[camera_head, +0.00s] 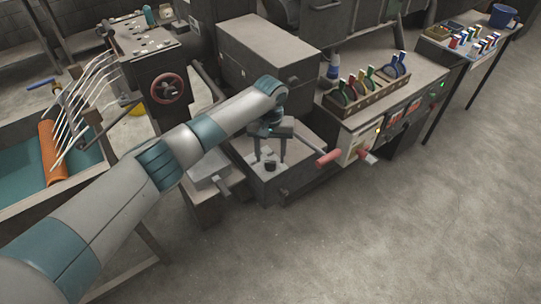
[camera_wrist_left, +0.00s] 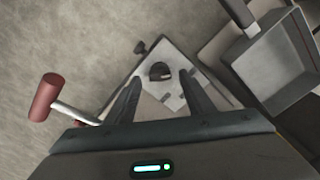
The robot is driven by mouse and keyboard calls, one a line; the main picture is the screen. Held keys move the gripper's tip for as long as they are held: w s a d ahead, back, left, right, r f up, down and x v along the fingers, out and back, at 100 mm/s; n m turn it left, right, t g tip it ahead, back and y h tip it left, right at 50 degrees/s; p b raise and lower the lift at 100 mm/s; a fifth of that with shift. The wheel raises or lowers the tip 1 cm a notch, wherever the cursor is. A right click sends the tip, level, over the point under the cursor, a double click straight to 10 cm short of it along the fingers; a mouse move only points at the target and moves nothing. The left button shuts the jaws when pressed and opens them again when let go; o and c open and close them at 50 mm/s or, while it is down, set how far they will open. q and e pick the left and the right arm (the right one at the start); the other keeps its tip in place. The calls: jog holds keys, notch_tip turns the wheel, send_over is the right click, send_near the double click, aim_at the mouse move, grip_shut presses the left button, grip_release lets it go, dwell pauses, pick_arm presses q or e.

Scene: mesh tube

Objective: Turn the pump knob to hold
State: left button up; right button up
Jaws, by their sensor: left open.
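The pump knob (camera_head: 270,165) is a small dark round knob on top of a low grey metal box. In the left wrist view the dark knob (camera_wrist_left: 160,71) sits on a pale plate, between and beyond my fingertips. My left gripper (camera_head: 269,159) is open and points down above the knob. In the wrist view its two fingers (camera_wrist_left: 158,88) stand apart on either side of the knob, and I cannot tell whether they touch it. Any markings on the plate are too small to read. My right gripper is not in view.
A red-handled lever (camera_head: 328,157) sticks out just right of the box; it also shows in the left wrist view (camera_wrist_left: 45,97). A grey tray (camera_wrist_left: 268,62) lies close by. A bench holds a rack of coloured tools (camera_head: 360,88). Open floor lies at right.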

pick_arm(q)
jog(key=shift+f, duration=0.95)
jog(key=c, duration=1)
jog(key=shift+c, duration=0.2)
jog(key=shift+m, duration=0.3)
jog(key=m+p, duration=0.1)
jog(key=m, duration=0.2)
jog(key=shift+r+m, duration=0.1)
jog(key=shift+m, duration=0.3)
jog(key=m, duration=0.5)
jog(key=shift+m, duration=0.3)
